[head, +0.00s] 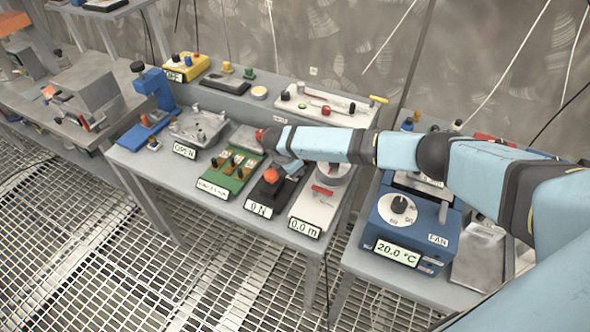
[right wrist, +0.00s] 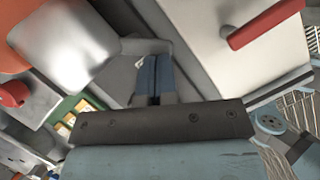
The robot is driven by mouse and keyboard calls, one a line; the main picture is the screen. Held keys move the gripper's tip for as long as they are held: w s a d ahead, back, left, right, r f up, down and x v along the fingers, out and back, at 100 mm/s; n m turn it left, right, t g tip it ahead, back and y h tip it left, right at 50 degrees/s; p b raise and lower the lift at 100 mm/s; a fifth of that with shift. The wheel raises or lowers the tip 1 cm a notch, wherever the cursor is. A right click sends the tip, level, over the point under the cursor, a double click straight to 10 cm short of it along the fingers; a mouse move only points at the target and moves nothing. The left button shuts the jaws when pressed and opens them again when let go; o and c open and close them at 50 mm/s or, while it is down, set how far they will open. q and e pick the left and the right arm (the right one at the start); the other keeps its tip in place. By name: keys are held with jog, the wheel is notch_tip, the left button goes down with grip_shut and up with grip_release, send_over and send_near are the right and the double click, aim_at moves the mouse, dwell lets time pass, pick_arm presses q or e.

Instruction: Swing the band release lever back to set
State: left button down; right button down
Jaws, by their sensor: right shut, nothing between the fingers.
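A red bar (head: 323,190), which looks like the band release lever, lies on the white unit with the 0.0 m display (head: 304,228). In the right wrist view a red bar (right wrist: 265,22) shows at the upper right on a pale panel. My right gripper (head: 291,168) is low over the bench, between the orange-topped 0 N unit and the white unit, left of the red bar and apart from it. Its blue fingers (right wrist: 154,68) are shut and empty. My right arm hides part of the white unit's back. My left gripper is out of view.
The orange-topped unit with the 0 N display (head: 258,209) and a green board (head: 228,178) stand to the left. A blue box marked FAN (head: 438,239) stands to the right. Grating floor lies in front.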

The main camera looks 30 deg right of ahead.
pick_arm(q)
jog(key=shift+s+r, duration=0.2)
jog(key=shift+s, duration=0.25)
pick_arm(e)
jog(key=shift+s+d+n+t, duration=0.15)
jog(key=shift+d+n+t, duration=0.15)
jog(key=shift+n, duration=0.3)
dwell(0.4)
pick_arm(q)
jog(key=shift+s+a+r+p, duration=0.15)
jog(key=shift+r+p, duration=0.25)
jog(key=shift+p, duration=0.25)
pick_arm(e)
jog(key=shift+s+d+n+t, duration=0.1)
jog(key=shift+d+n+t, duration=0.15)
jog(key=shift+n, duration=0.55)
dwell(0.6)
jog(key=shift+a, duration=0.1)
pick_arm(q)
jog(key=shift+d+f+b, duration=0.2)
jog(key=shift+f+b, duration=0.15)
jog(key=shift+b, duration=0.05)
pick_arm(e)
jog(key=v, duration=1.3)
jog(key=shift+r, duration=0.45)
